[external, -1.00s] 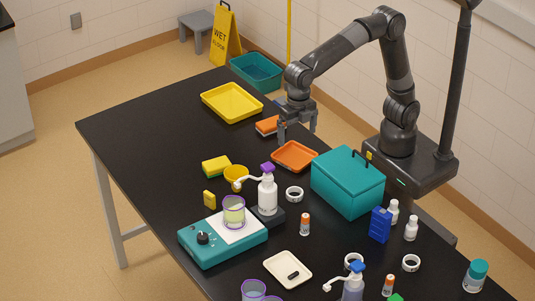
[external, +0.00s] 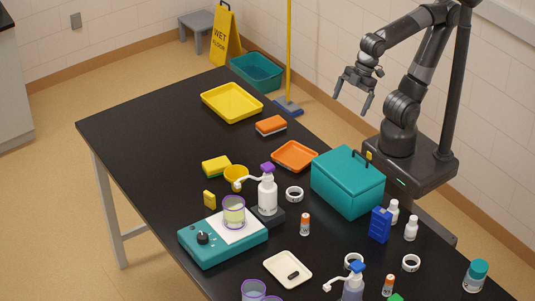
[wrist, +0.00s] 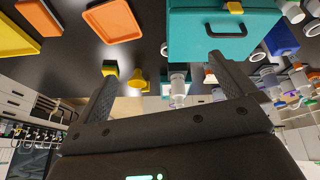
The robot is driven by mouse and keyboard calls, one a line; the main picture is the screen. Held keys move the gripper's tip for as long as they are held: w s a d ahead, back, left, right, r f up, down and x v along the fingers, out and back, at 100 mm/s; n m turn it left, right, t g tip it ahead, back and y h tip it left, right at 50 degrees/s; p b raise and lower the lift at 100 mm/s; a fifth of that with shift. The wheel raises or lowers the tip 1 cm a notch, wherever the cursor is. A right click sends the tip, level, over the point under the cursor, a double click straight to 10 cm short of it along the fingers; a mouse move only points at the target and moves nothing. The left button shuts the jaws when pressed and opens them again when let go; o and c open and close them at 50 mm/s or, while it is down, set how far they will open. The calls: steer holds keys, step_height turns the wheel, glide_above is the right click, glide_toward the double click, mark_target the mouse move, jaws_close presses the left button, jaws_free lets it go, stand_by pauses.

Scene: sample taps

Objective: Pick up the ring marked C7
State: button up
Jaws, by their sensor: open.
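Three white rings with dark centres lie on the black table: one (external: 294,194) left of the teal box, one (external: 353,261) near the blue-capped pump bottle, and one (external: 411,263) to its right. No marking can be read on them, so I cannot tell which is C7. My gripper (external: 351,105) is open and empty, raised beyond the table's far right edge, well away from all three rings. In the wrist view my gripper (wrist: 165,82) shows spread fingers with nothing between them.
The teal box (external: 347,190) stands between my arm and the rings. An orange tray (external: 295,156), sponge (external: 271,125) and yellow tray (external: 231,102) lie farther back. Bottles, a blue rack (external: 380,225) and a white dish (external: 288,270) crowd the front. The left table area is clear.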

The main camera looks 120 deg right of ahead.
steer(key=s+f+m, duration=0.2)
steer(key=s, duration=0.1)
steer(key=shift+s+d+m+t, duration=0.1)
steer(key=shift+s+m+t, duration=0.1)
steer(key=shift+m+t, duration=0.15)
steer(key=c, duration=1.6)
steer(key=shift+o, duration=0.2)
